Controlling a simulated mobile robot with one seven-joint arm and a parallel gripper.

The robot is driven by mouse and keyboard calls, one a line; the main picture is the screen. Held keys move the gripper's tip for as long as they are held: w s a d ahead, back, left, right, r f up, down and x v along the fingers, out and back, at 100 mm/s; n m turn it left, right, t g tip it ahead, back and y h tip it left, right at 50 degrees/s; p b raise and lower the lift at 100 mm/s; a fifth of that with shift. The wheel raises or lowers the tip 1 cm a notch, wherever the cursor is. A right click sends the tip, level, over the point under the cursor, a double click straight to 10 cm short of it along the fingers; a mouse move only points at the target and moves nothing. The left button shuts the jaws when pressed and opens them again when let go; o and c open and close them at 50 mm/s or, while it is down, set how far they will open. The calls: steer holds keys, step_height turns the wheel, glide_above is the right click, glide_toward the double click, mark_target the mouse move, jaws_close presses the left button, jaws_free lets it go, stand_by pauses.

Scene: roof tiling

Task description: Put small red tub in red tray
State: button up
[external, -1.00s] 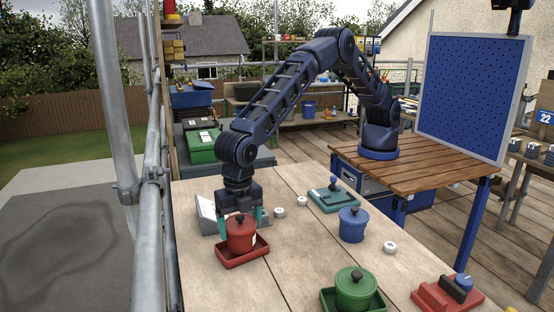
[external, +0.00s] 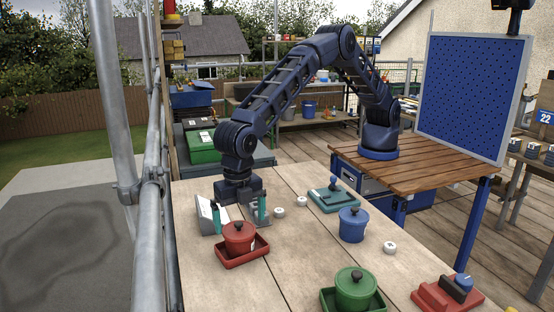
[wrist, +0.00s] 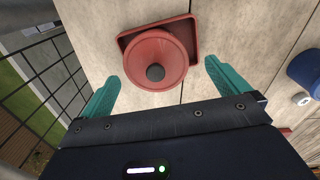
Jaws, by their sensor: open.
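The small red tub (external: 239,237), with a dark knob on its lid, sits upright in the red tray (external: 243,259) on the near left of the wooden table. In the wrist view the tub (wrist: 154,62) overlaps the tray (wrist: 190,24), whose rim shows at the top and right. My gripper (external: 239,213) is open and empty, behind and above the tub. In the wrist view the teal fingers of my gripper (wrist: 162,80) stand wide apart, clear of the tub.
A metal scaffold rail (external: 150,230) runs along the left edge.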

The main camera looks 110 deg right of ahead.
step_height(320, 180, up, 10)
steer(key=s+d+r+m+t, duration=0.1)
steer(key=s+d+r+m, duration=0.45)
steer(key=d+r, duration=0.9)
steer(key=s+d+r+m+t, duration=0.1)
steer(key=s+d+r+m, duration=0.1)
steer(key=s+d+r, duration=0.45)
steer(key=s+d+r+m, duration=0.2)
steer(key=s+d+r, duration=0.2)
steer(key=s+d, duration=0.45)
steer(key=s+d+m+t, duration=0.1)
steer(key=s+d+m, duration=0.3)
steer(key=s, duration=0.5)
steer(key=s+d+m, duration=0.2)
steer(key=s+d, duration=0.4)
steer(key=s, duration=0.3)
steer(key=s+d+f+m, duration=0.2)
steer(key=s+f, duration=0.1)
steer(key=s, duration=0.5)
steer(key=s+d+f+m+t, duration=0.1)
steer(key=s+d+f+m, duration=0.1)
steer(key=s, duration=0.6)
steer(key=shift+s+d+f+m+t, duration=0.3)
steer(key=shift+d+f+m, duration=0.05)
steer(key=shift+d+f, duration=0.45)
